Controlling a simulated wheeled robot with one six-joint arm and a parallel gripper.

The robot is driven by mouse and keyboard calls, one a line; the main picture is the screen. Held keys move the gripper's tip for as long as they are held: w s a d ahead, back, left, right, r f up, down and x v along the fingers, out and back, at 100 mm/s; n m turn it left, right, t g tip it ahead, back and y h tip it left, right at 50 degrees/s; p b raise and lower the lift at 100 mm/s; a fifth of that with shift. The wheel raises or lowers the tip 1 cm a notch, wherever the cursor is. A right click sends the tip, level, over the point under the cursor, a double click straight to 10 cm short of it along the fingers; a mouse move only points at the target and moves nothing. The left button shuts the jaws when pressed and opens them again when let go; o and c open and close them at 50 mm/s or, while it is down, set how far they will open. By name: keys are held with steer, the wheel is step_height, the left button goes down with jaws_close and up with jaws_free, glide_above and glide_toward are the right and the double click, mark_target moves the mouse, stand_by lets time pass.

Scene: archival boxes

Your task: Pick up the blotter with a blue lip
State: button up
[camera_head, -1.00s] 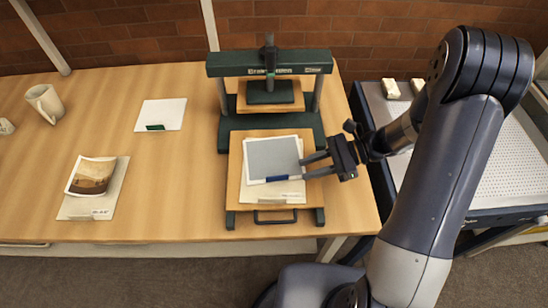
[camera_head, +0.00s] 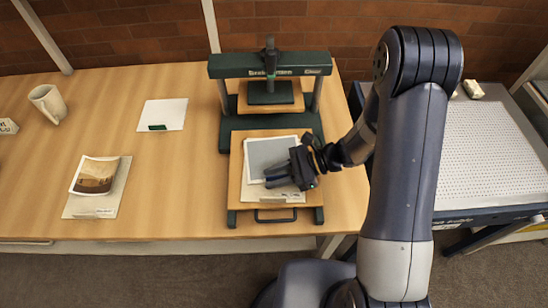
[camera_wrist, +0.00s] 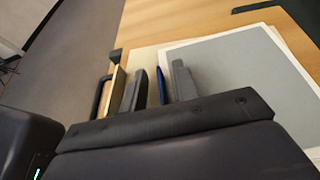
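The blotter with a blue lip is a grey sheet with a white border (camera_head: 268,153), lying on a pale sheet on the wooden board of the green press. It fills the right of the wrist view (camera_wrist: 240,70). Its blue lip (camera_wrist: 162,88) stands up between my two fingers, with a gap visible on each side. My gripper (camera_head: 276,174) is open, low over the blotter's front edge, and hides most of the lip in the head view. In the wrist view, my gripper (camera_wrist: 159,78) has one finger on each side of the lip.
The press (camera_head: 228,132) has its platen raised behind the board, with a handle (camera_head: 275,216) in front. To the left are a white sheet with a green lip (camera_head: 163,114), a brown photo (camera_head: 96,176) on a pale sheet, and a mug (camera_head: 48,102). A perforated table (camera_head: 480,150) stands right.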

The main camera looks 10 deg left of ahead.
steer(key=shift+c, duration=0.2)
jaws_close()
stand_by(0.3)
